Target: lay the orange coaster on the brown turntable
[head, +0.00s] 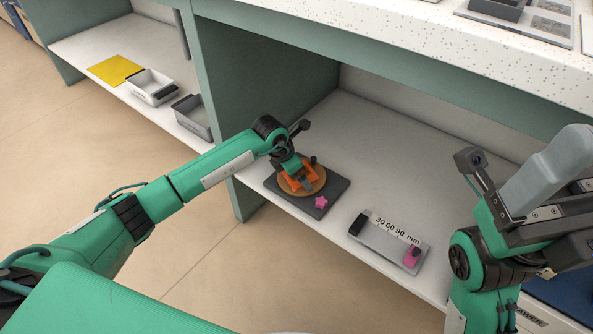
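The brown turntable (321,177) is a round disc on a dark square mat on the lower shelf. The orange coaster (289,182) shows in parts at the turntable, low under my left gripper (303,182). The gripper covers much of it, so I cannot tell whether the coaster rests flat or is held slightly above the disc. The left fingertips are small and partly hidden, and their opening is unclear. My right gripper (530,222) is at the right edge, far from the turntable, and its fingers are not clearly visible.
A pink star (321,202) lies on the dark mat's (335,189) front corner. A grey plate marked 30 60 90 mm (385,242) lies to the right. A divider (225,100) and countertop (430,45) bound the shelf.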

